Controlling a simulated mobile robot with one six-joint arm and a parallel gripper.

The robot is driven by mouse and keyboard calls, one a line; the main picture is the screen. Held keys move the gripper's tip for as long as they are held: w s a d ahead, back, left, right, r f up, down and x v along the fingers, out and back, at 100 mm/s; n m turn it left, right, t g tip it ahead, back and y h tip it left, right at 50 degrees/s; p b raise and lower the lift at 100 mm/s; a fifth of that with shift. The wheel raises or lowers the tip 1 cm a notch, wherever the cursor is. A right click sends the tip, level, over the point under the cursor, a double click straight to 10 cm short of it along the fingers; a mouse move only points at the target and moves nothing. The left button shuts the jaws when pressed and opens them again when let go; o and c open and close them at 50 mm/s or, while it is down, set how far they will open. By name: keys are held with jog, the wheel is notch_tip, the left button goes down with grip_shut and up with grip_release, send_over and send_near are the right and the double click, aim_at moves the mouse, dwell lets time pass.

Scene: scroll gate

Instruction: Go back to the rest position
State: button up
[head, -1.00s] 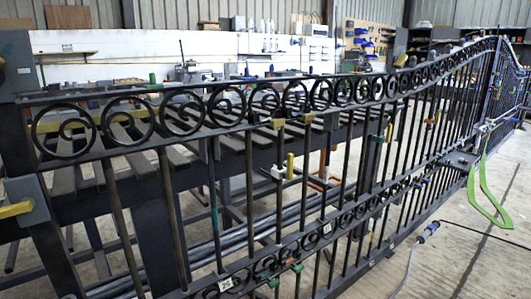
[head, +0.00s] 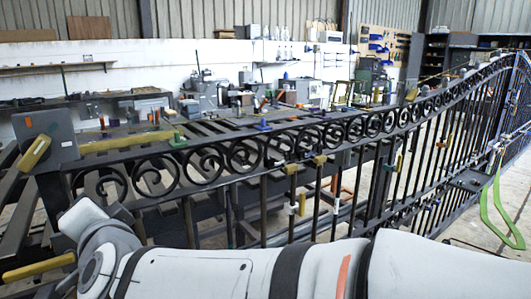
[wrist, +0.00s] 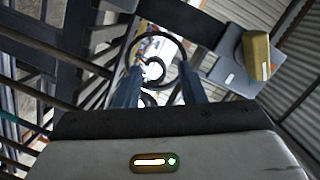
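The black wrought-iron gate (head: 265,205) runs across the head view from the left toward the far right, with a row of ring-shaped scrolls under its top rail. My arm lies across the bottom of the head view, in front of the gate; my gripper is out of that view. In the wrist view, my gripper (wrist: 161,72) shows two blue-grey fingers standing apart. A dark scroll ring (wrist: 156,40) shows between and beyond the fingertips; I cannot tell how near it is. I see nothing clamped between the fingers.
A grey block with a yellow handle (head: 36,152) sits at the gate's left end; a similar yellow piece (wrist: 257,54) shows in the wrist view. Slatted workbenches and tools stand behind the gate. A green strap (head: 490,215) hangs at the right. Bare floor lies at the lower right.

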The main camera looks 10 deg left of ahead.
jog(key=w+d+n+g+h+p, duration=0.1)
jog(key=w+d+n+h+p, duration=0.3)
jog(key=d, duration=0.9)
jog(key=w+d+m+g+h+p, duration=0.1)
jog(key=w+d+g+h+p, duration=0.1)
jog(key=w+d+p, duration=0.75)
jog(key=s+d+g+h+p, duration=0.1)
jog(key=s+d, duration=0.3)
jog(key=d, duration=0.5)
jog(key=s+d+g+h+p, duration=0.2)
jog(key=s+d, duration=0.3)
jog(key=d, duration=0.4)
jog(key=s+d+f+m+g+h+p, duration=0.1)
jog(key=s+d+h, duration=0.3)
jog(key=d, duration=0.5)
jog(key=shift+s+d+g+p, duration=0.25)
jog(key=shift+s+g+p, duration=0.2)
jog(key=shift+p, duration=0.4)
jog(key=shift+f, duration=0.1)
